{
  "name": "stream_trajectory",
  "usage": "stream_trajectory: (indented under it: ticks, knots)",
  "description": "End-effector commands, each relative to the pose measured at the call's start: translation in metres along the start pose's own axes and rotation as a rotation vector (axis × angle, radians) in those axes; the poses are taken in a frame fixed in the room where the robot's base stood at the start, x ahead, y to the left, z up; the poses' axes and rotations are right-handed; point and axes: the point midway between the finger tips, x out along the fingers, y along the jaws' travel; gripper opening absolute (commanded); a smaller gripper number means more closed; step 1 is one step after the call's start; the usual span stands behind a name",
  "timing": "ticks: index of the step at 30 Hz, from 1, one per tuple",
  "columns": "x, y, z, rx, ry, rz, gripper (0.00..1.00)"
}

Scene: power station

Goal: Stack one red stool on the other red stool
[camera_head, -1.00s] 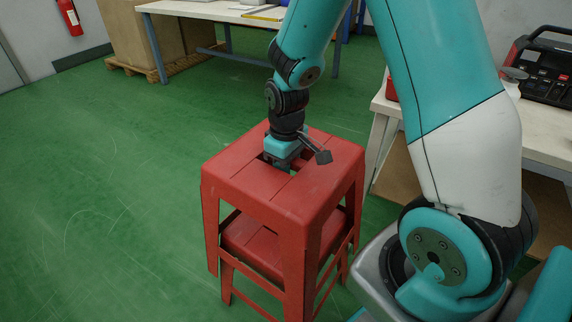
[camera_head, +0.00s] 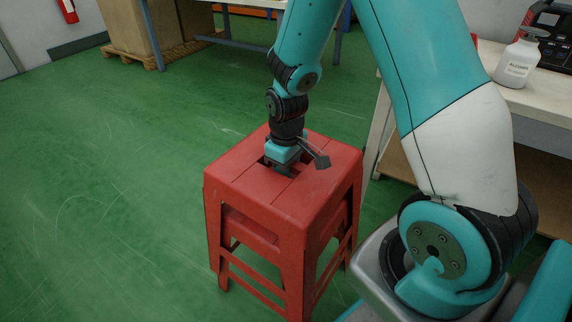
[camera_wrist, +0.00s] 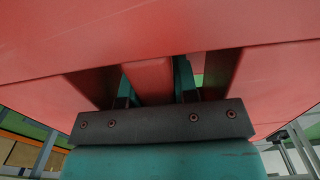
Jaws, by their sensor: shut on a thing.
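The upper red stool (camera_head: 238,184) is upright, with its legs around the lower red stool (camera_head: 252,228). The lower stool's seat shows just under the upper seat, and its legs reach the green floor. My gripper (camera_head: 284,170) points down at the slots in the upper seat. It is shut on the bar between the two slots. In the wrist view my gripper (camera_wrist: 152,95) has a finger on each side of this red bar (camera_wrist: 148,80). Whether the upper seat rests on the lower one is hidden by the stool sides.
A white bench (camera_head: 533,98) with an alcohol bottle (camera_head: 517,62) and a dark machine stands at the right, close to the stools. A pallet (camera_head: 160,46) with boxes and another table are at the back. The green floor at the left is clear.

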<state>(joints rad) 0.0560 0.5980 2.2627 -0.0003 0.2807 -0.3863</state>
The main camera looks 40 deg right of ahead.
Motion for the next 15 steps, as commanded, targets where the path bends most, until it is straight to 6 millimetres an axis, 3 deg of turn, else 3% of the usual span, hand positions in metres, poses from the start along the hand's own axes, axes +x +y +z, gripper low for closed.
stream_trajectory:
  ticks: [15]
  knots:
    - [0.057, 0.0, -0.001, 0.0, 0.001, 0.0, 0.0]
